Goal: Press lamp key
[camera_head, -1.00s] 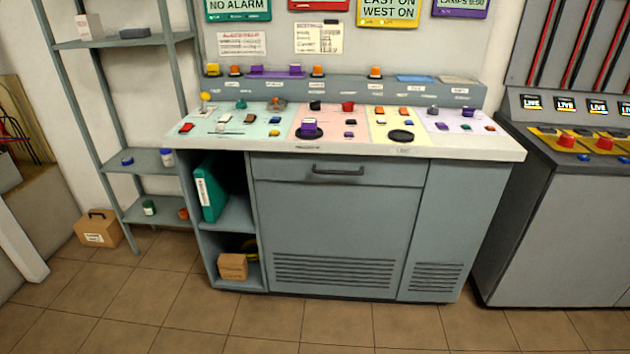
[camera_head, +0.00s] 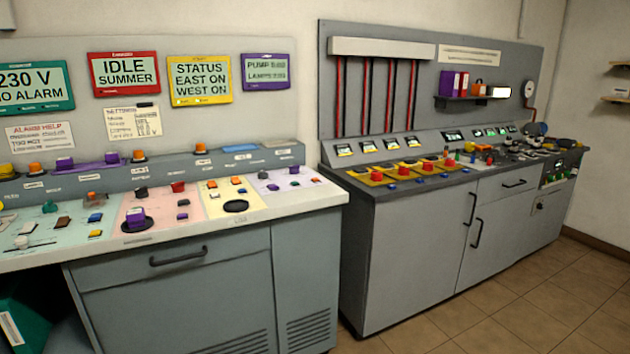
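The control desk (camera_head: 190,276) fills the left of the head view. Its sloped top has several coloured zones with small keys and knobs. The purple zone (camera_head: 284,180) at the right end carries several small keys and a grey knob (camera_head: 263,174). A purple-framed display (camera_head: 266,71) above shows a line that seems to read "LAMPS". The key labels are too small to read, so I cannot tell which one is the lamp key. Neither of my grippers is in view.
A second grey cabinet (camera_head: 405,260) stands to the right, with red buttons (camera_head: 412,165) on yellow plates and several small displays. A narrow gap separates it from the desk. A shelf (camera_head: 470,98) with binders hangs above. Tiled floor (camera_head: 520,310) is clear at lower right.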

